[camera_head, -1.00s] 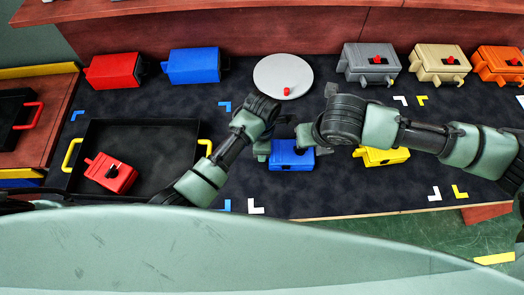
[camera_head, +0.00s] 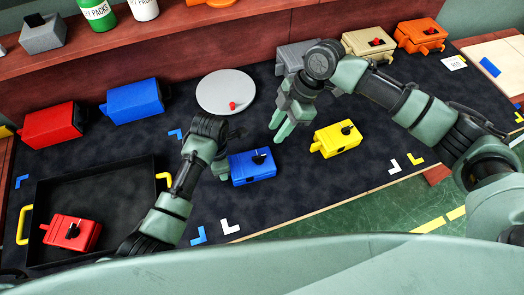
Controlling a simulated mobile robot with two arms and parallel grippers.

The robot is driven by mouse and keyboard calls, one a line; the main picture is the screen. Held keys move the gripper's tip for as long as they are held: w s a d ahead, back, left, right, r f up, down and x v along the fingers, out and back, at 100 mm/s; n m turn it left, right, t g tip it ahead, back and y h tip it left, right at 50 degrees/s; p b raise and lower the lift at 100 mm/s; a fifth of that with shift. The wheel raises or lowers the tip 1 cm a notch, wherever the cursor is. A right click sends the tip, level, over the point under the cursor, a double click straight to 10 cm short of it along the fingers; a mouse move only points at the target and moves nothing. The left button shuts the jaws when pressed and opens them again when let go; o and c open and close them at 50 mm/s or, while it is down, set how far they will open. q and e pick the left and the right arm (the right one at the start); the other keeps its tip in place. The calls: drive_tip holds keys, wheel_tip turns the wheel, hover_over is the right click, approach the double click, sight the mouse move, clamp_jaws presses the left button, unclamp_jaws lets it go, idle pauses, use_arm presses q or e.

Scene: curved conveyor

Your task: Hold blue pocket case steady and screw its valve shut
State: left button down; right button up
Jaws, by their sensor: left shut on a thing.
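The blue pocket case (camera_head: 252,172) lies on the dark mat near the middle, with its black valve (camera_head: 258,158) on top. My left gripper (camera_head: 224,166) is at the left end of this case and is shut on it; its fingertips are partly hidden. My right gripper (camera_head: 278,128) hangs above the mat, up and to the right of the case. Its two green fingers are a little apart with nothing between them, and it is clear of the valve.
A yellow case (camera_head: 337,139) lies to the right. A black tray (camera_head: 120,190) with a red case (camera_head: 72,233) is at left. Behind stand red (camera_head: 52,126) and blue boxes (camera_head: 135,102), a grey plate (camera_head: 218,88) with a red knob, and grey, tan and orange cases.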

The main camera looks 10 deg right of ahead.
sight(260, 156)
drive_tip(key=x, duration=1.1)
drive_tip(key=shift+a+f, duration=0.2)
drive_tip(key=shift+f, duration=0.15)
drive_tip(key=shift+c, duration=0.3)
clamp_jaws()
